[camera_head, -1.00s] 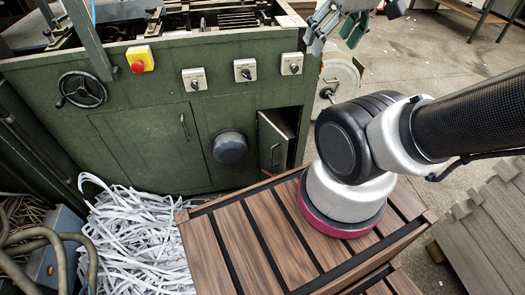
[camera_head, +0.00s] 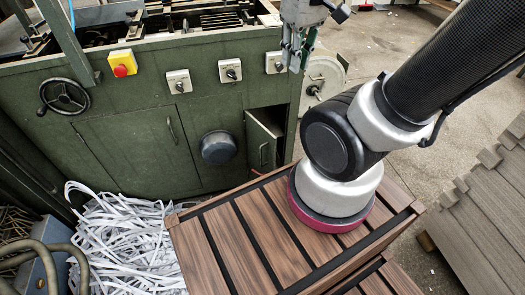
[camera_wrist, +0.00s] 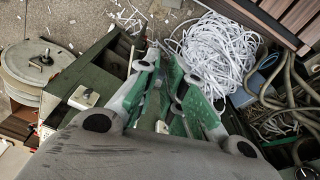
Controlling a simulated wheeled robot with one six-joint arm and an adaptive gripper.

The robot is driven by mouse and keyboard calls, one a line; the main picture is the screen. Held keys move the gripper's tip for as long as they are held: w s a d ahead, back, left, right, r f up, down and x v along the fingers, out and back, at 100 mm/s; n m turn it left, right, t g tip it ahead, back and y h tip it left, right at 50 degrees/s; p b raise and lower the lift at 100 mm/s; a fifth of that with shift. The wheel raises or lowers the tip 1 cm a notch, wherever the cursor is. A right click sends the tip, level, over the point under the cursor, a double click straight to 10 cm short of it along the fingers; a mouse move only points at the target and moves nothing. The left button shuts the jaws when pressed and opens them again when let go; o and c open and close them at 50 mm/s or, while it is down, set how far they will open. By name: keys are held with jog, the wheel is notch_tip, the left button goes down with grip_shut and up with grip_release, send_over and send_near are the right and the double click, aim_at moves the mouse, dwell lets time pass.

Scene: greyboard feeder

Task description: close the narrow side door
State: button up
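The narrow side door (camera_head: 262,144) is a small green panel with an upright handle on the front of the green machine. My gripper (camera_head: 295,66) hangs above and to the right of the door, in front of the machine's top right corner, apart from the door. In the wrist view its two fingers (camera_wrist: 163,62) come near each other at the tips; whether they are shut is unclear. I see nothing held in them. The door cannot be made out in the wrist view.
A round dark knob (camera_head: 219,147) sticks out left of the door. Shredded paper (camera_head: 125,235) lies at the machine's left foot. A slatted wooden surface (camera_head: 235,245) fills the front. A round reel (camera_head: 325,78) stands at the machine's right side.

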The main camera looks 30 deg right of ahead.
jog(key=w+f+n+g+h, duration=0.1)
jog(key=w+f+n+h, duration=0.1)
jog(key=f, duration=0.3)
jog(key=w+a+f+n+g+h, duration=0.1)
jog(key=w+f+n+g+h, duration=0.1)
jog(key=f, duration=0.3)
jog(key=w+f+n+g+h, duration=0.2)
jog(key=w+f, duration=0.1)
jog(key=f, duration=0.3)
jog(key=shift+w+a+n, duration=0.25)
jog(key=shift+a+n, duration=0.05)
grip_shut()
jog(key=n+t+h, duration=0.3)
jog(key=n+t, duration=0.2)
jog(key=n, duration=0.7)
send_near(261, 149)
jog(key=shift+m, duration=0.3)
jog(key=x, duration=0.2)
jog(key=s+x, duration=0.1)
jog(key=x, duration=0.4)
jog(key=shift+s+d+r, duration=0.15)
jog(key=shift+s+d, duration=0.15)
jog(key=shift+d, duration=0.15)
jog(key=shift+w+d, duration=0.15)
jog(key=shift+d, duration=0.6)
jog(key=shift+d, duration=0.1)
